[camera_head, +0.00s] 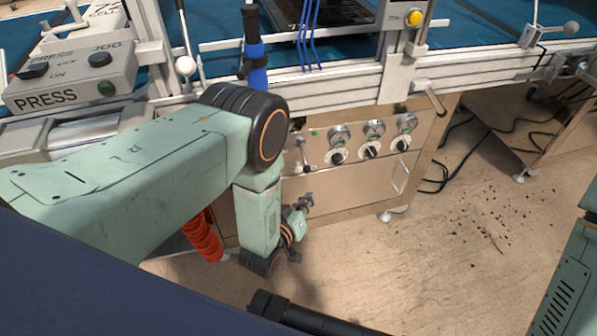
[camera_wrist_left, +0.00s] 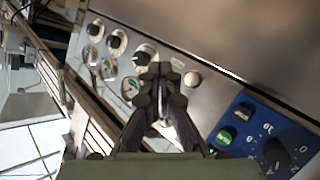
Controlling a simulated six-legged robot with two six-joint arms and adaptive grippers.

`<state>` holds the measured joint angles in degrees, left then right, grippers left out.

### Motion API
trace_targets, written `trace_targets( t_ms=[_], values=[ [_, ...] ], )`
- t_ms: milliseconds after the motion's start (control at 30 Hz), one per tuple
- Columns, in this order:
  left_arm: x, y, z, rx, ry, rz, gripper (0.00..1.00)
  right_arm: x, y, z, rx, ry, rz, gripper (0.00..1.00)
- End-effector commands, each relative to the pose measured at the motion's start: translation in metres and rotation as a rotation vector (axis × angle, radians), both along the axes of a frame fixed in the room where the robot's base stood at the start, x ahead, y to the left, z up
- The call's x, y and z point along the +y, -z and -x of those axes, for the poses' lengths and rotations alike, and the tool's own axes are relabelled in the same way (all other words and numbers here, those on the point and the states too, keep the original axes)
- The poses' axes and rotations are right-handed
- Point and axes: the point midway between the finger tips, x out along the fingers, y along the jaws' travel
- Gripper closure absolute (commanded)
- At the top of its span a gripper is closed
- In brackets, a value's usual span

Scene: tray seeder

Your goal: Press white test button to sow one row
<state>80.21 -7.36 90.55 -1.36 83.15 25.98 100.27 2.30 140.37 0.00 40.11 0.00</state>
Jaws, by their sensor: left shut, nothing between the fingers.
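The white round button (camera_wrist_left: 192,79) sits on the bare metal panel in the left wrist view, just right of my fingertips. I cannot make out the button in the head view. My left gripper (camera_wrist_left: 160,70) is shut and empty, its fingertips pointing at the panel between a black knob (camera_wrist_left: 143,55) and the white button. A gap shows between the tips and the button; I cannot tell the depth to the panel. In the head view my left gripper (camera_head: 299,207) hangs low in front of the metal cabinet (camera_head: 350,185), left of its knobs. My right gripper is out of view.
Several gauges and black knobs (camera_head: 370,151) line the cabinet front. A blue control box (camera_wrist_left: 240,116) with a green button lies right in the left wrist view. A grey PRESS/JOG box (camera_head: 70,80) stands upper left in the head view. Open floor (camera_head: 450,250) lies right of the cabinet.

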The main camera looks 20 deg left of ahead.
Motion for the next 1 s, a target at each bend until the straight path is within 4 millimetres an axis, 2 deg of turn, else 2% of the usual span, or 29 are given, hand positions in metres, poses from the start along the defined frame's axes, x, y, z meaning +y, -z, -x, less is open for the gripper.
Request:
trace_targets(
  t_ms=[500,1000],
  values=[
    [0.034,0.002,-0.049,0.0,0.0,0.0,1.0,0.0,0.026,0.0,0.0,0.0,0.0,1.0],
    [0.039,0.0,-0.056,0.002,0.001,-0.001,1.0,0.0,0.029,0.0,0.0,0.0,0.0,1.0]
  ],
)
